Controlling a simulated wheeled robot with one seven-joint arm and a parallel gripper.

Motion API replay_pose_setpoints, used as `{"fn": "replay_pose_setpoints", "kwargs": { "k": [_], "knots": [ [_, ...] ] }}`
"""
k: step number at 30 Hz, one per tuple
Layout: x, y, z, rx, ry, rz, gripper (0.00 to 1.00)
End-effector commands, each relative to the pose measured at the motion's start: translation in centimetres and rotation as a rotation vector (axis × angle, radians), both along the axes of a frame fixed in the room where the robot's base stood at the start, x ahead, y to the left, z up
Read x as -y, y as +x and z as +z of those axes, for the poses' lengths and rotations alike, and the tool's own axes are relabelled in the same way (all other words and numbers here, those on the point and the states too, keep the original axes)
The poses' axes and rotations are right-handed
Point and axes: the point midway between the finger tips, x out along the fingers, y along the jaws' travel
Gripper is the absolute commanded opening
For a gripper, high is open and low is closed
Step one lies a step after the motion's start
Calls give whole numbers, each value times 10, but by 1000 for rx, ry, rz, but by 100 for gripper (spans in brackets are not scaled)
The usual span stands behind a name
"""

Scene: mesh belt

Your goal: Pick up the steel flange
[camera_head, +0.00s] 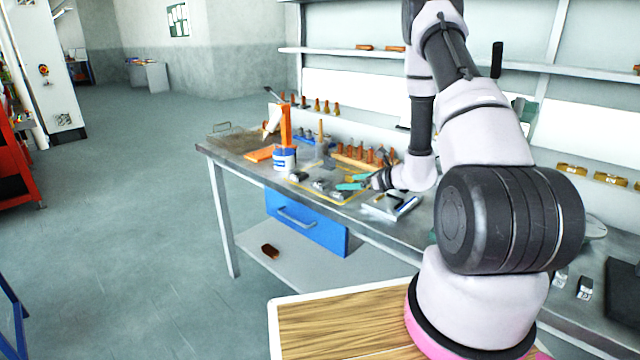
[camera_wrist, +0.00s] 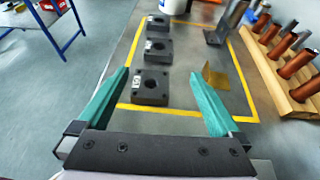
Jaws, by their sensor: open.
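Three dark grey square blocks, each with a round central hole and a small pale label, stand in a row inside a yellow outline on the bench: a near one (camera_wrist: 150,88), a middle one (camera_wrist: 158,50) and a far one (camera_wrist: 157,23). They look like flanges; I cannot tell which one the task means. My gripper (camera_wrist: 160,72) is open and empty, its two green fingers spread wide. In the wrist view the near block appears between the fingers, apart from both. In the head view my gripper (camera_head: 354,182) is low over the bench, beside the small blocks.
A brass-coloured angled piece (camera_wrist: 215,75) lies close to the right finger. A grey bracket (camera_wrist: 226,22) stands farther back. A wooden rack of copper-coloured cylinders (camera_wrist: 290,95) borders the right side. A blue-and-white tub (camera_head: 284,158) and an orange stand (camera_head: 285,125) are at the left.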

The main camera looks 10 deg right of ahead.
Motion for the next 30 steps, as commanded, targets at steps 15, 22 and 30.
{"fn": "replay_pose_setpoints", "kwargs": {
  "k": [15,22,30],
  "knots": [
    [-39,44,-26,0,0,5,100],
    [-52,61,-34,1,1,3,100],
    [-52,61,-34,1,1,2,81]
  ]
}}
